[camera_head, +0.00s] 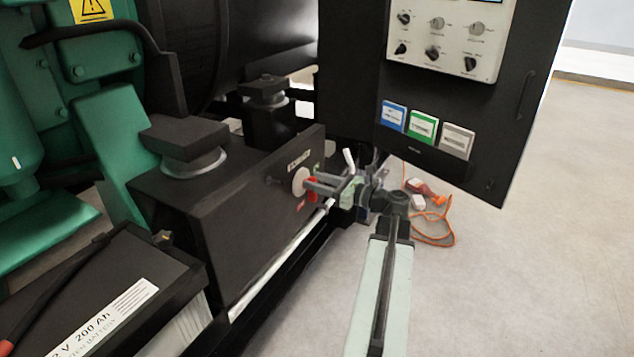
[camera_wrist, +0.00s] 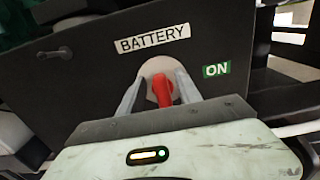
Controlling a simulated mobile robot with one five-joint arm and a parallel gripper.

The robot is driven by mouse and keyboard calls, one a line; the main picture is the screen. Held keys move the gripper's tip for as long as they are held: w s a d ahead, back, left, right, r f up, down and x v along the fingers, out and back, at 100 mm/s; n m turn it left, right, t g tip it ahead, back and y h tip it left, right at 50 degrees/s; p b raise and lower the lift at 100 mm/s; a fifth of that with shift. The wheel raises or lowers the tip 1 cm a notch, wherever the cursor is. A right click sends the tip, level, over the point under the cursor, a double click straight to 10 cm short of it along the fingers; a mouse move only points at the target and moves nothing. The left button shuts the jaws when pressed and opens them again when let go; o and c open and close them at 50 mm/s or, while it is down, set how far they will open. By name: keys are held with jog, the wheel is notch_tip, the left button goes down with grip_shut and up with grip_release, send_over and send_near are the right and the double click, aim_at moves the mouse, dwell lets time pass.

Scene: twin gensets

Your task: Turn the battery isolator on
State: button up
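The battery isolator's red handle (camera_wrist: 162,92) sits on a pale round base (camera_wrist: 155,68) on a black panel, under a "BATTERY" label (camera_wrist: 152,38). In the wrist view it stands near upright, slightly tilted, and points toward neither side label. A green "ON" label (camera_wrist: 216,69) is to its right. My gripper (camera_wrist: 160,76) is open, with one finger on each side of the handle and a gap on both sides. In the head view my gripper (camera_head: 314,186) reaches the panel from the right, and the red handle (camera_head: 312,190) is partly hidden by it. A small red label (camera_head: 300,205) shows below the base.
A black cabinet door with knobs (camera_head: 437,53) and coloured cards (camera_head: 423,126) hangs close above and right of my arm. A large battery (camera_head: 130,290) is at lower left. An orange cable (camera_head: 440,225) lies on the floor. Open floor is to the right.

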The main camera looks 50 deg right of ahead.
grip_shut()
jog(key=n, duration=0.4)
jog(key=a+f+n+b, duration=0.1)
jog(key=n, duration=0.8)
jog(key=shift+s+a+f+n, duration=0.15)
jog(key=shift+s+a+n, duration=0.15)
jog(key=shift+a, duration=0.05)
jog(key=shift+f+n+b, duration=0.15)
jog(key=shift+n+b, duration=0.1)
jog(key=shift+n, duration=0.75)
jog(key=shift+f+n+b, duration=0.15)
jog(key=shift+n+b, duration=0.05)
jog(key=shift+n, duration=0.8)
jog(key=shift+a+n, duration=0.1)
jog(key=shift+n, duration=0.2)
